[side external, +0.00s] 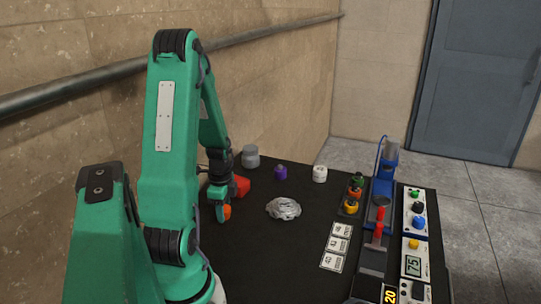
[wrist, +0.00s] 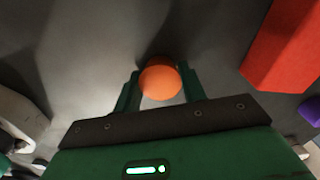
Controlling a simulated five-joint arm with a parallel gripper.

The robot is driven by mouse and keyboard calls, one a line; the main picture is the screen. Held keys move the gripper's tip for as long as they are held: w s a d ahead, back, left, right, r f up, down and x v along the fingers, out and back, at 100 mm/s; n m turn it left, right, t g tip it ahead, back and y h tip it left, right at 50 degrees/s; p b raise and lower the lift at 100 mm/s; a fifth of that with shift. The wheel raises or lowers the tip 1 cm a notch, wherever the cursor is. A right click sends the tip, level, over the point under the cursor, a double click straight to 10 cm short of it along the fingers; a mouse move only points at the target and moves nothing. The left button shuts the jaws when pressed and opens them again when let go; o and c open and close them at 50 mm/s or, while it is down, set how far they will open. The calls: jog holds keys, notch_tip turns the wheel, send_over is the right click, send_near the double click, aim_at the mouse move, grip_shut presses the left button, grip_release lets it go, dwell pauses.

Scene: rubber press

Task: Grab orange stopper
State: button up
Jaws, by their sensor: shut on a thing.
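The orange stopper (wrist: 160,82) shows as a round orange top between the two green fingers in the wrist view. In the side external view the orange stopper (side external: 225,212) is low at the tips of my gripper (side external: 222,211), over the left part of the black table. My gripper (wrist: 160,88) is shut on it, with a finger on each side. The stopper's lower part is hidden, and I cannot tell whether it touches the table.
A red block (side external: 241,186) stands close behind my gripper and at upper right in the wrist view (wrist: 290,45). Crumpled foil (side external: 284,208) lies to the right. A purple piece (side external: 280,172), a white piece (side external: 320,173) and a grey piece (side external: 250,156) stand farther back. A blue press (side external: 382,188) and instruments line the right side.

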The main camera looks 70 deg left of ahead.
jog(key=shift+r, duration=0.15)
jog(key=shift+r, duration=1.25)
jog(key=w+d+r, duration=0.5)
jog(key=d+r, duration=0.3)
jog(key=d, duration=0.2)
jog(key=shift+w+d, duration=0.15)
jog(key=shift+w, duration=0.15)
jog(key=shift+r, duration=0.1)
